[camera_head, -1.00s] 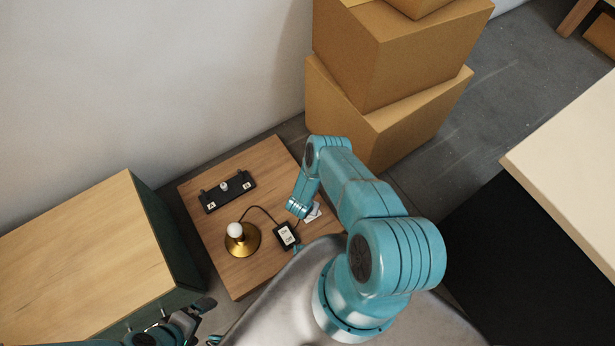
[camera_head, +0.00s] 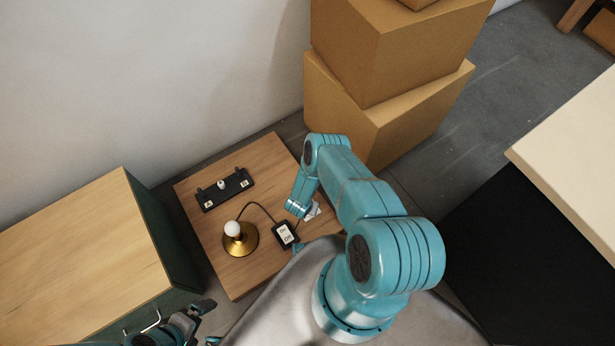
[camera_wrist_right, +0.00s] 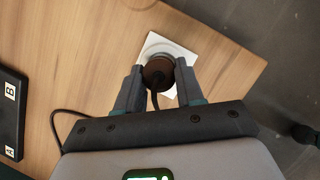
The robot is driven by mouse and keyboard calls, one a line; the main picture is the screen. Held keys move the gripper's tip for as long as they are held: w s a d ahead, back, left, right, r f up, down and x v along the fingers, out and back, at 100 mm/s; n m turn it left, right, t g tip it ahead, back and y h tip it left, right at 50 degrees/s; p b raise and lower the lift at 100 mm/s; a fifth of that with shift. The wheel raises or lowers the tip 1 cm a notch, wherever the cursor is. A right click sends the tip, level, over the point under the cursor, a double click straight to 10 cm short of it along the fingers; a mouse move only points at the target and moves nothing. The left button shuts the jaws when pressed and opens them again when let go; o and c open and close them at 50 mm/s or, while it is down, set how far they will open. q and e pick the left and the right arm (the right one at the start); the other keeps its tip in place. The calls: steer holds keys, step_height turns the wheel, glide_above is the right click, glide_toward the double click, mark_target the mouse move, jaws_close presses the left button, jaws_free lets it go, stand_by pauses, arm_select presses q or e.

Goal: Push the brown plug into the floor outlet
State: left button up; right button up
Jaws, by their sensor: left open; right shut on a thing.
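The brown plug (camera_wrist_right: 158,73) is between the fingers of my right gripper (camera_wrist_right: 158,80) in the right wrist view, with its dark cord trailing back towards me. The white floor outlet (camera_wrist_right: 176,47) lies right behind the plug on the wooden board. The plug's front overlaps the outlet's round socket, and I cannot tell how deep it sits. In the head view the outlet (camera_head: 313,210) shows only partly beside my right arm's end, and the plug is hidden there. My left gripper (camera_head: 207,318) is open and empty at the lower left, away from the outlet.
On the board (camera_head: 240,286) stand a brass lamp (camera_head: 240,240) with a white bulb, a black box (camera_head: 285,234) marked ON and OFF, and a black holder (camera_head: 225,190). A green cabinet (camera_head: 70,240) stands left. Cardboard boxes (camera_head: 390,110) are stacked behind.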

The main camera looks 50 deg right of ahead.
steer(key=shift+f+b, duration=0.85)
steer(key=shift+f, duration=0.05)
steer(key=shift+f+b, duration=0.25)
steer(key=shift+b, duration=0.35)
stand_by(1.0)
steer(key=o, duration=1)
steer(key=shift+o, duration=0.6)
steer(key=p+v, duration=0.6)
steer(key=v, duration=1)
steer(key=shift+d, duration=0.2)
steer(key=shift+s+a+r, duration=0.1)
steer(key=shift+a+r, duration=0.05)
steer(key=shift+r, duration=0.2)
